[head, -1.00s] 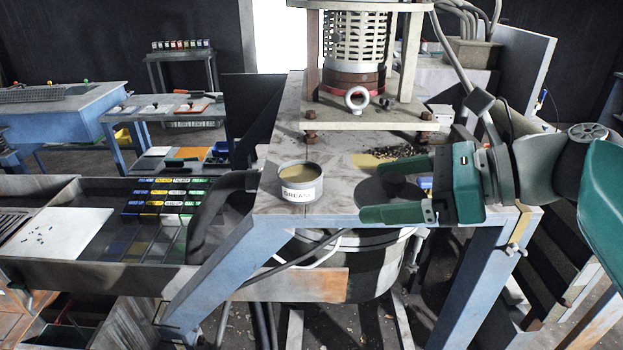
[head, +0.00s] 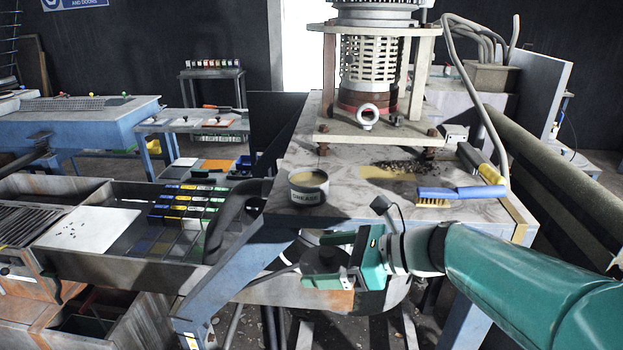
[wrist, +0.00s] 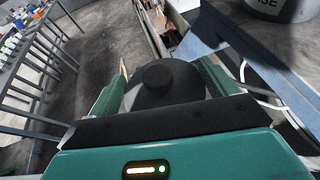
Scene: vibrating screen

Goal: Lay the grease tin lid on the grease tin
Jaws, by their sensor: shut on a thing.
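The grease tin (head: 309,187) stands upright and open on the grey table, near its front left edge, with its label facing me. Its lower part also shows in the wrist view (wrist: 280,8) at the top right. The grease tin lid (head: 325,262) is a dark round disc; its raised knob shows in the wrist view (wrist: 157,76). My gripper (head: 316,260) is shut on the lid, with a green finger on either side. It holds the lid in front of the table's front edge, lower than the tabletop and apart from the tin.
The table's front edge (head: 400,218) lies between lid and tin. A blue-handled brush (head: 460,193) lies right of the tin, and the screen machine (head: 375,80) stands behind. A dark curved part (head: 232,212) is close to the tin's left.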

